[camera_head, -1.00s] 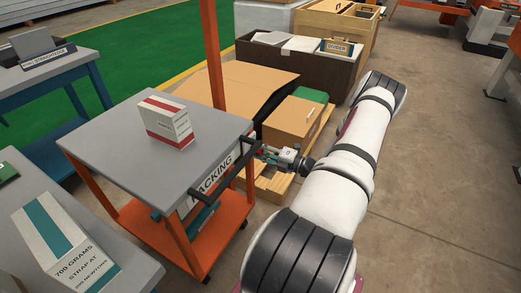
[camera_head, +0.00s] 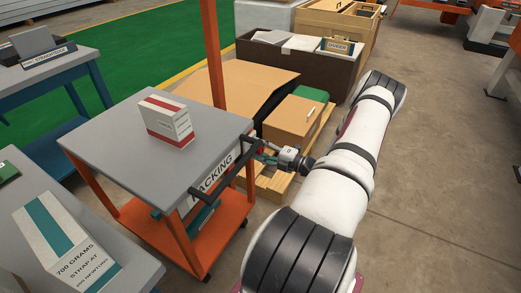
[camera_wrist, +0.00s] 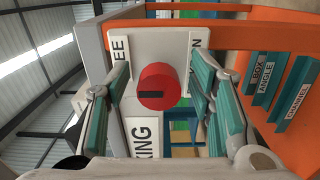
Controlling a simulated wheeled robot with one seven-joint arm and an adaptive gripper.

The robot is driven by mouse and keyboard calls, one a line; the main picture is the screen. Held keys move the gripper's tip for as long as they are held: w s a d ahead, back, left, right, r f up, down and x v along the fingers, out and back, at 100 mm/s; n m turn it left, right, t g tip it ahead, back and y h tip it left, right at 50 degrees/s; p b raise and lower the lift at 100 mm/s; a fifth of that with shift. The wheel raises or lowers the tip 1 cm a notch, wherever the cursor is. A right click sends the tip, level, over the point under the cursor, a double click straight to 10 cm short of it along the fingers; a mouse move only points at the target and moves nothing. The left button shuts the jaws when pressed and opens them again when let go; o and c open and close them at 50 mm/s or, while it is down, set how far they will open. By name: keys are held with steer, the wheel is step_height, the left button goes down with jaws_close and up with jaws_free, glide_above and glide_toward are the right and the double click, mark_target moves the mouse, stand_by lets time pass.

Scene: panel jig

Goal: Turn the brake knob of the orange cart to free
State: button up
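The orange cart (camera_head: 178,246) has a grey top and a PACKING label (camera_head: 215,172) on its side. In the wrist view its red brake knob (camera_wrist: 158,87) sits on a pale plate (camera_wrist: 150,45). The knob's dark mark runs sideways across its left part. Partly hidden lettering shows left of the knob, ending in EE, and right of it, ending in N. My gripper (camera_wrist: 162,85) is open, with one teal finger on each side of the knob. Gaps show between the fingers and the knob. In the head view my gripper (camera_head: 268,156) is at the cart's right corner.
A dark handle bar (camera_head: 222,175) runs along the cart's side near my gripper. A white and red box (camera_head: 168,122) stands on the cart top. Cardboard boxes (camera_head: 292,118) on a pallet stand close behind my gripper. Open floor (camera_head: 440,190) lies to the right.

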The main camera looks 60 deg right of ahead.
steer(key=s, duration=1.2)
steer(key=shift+d, duration=0.45)
